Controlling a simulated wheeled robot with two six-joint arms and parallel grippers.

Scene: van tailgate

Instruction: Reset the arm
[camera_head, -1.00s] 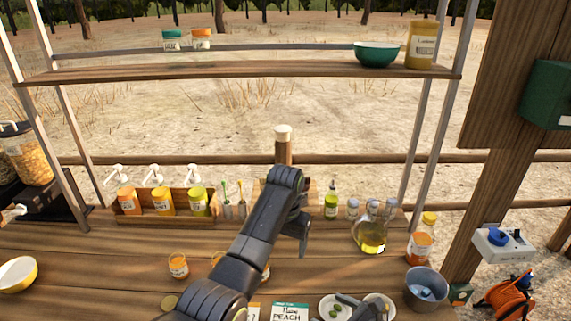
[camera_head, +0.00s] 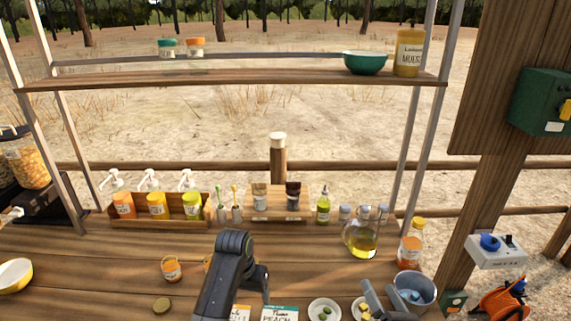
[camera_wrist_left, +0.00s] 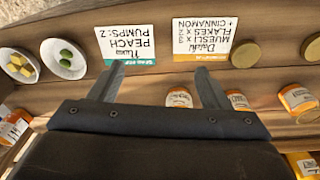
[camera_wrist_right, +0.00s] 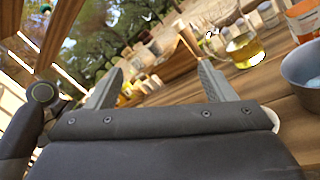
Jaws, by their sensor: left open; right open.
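My left arm comes in at the bottom middle of the head view, and its gripper (camera_head: 258,282) is low over the counter by the cards. In the left wrist view the left gripper (camera_wrist_left: 160,78) is open and empty, its fingers pointing toward a peach card (camera_wrist_left: 126,44) and a muesli card (camera_wrist_left: 205,38). My right gripper (camera_head: 374,300) is at the bottom right of the head view, beside a metal pot (camera_head: 424,292). In the right wrist view the right gripper (camera_wrist_right: 160,75) is open with nothing between its fingers.
An oil flask (camera_head: 361,240) and an orange-labelled bottle (camera_head: 411,246) stand behind my right gripper. Small plates (camera_head: 324,311) lie at the front. A pump-bottle rack (camera_head: 160,222) and a wooden jar stand (camera_head: 275,215) line the back. A shelf (camera_head: 230,78) spans above.

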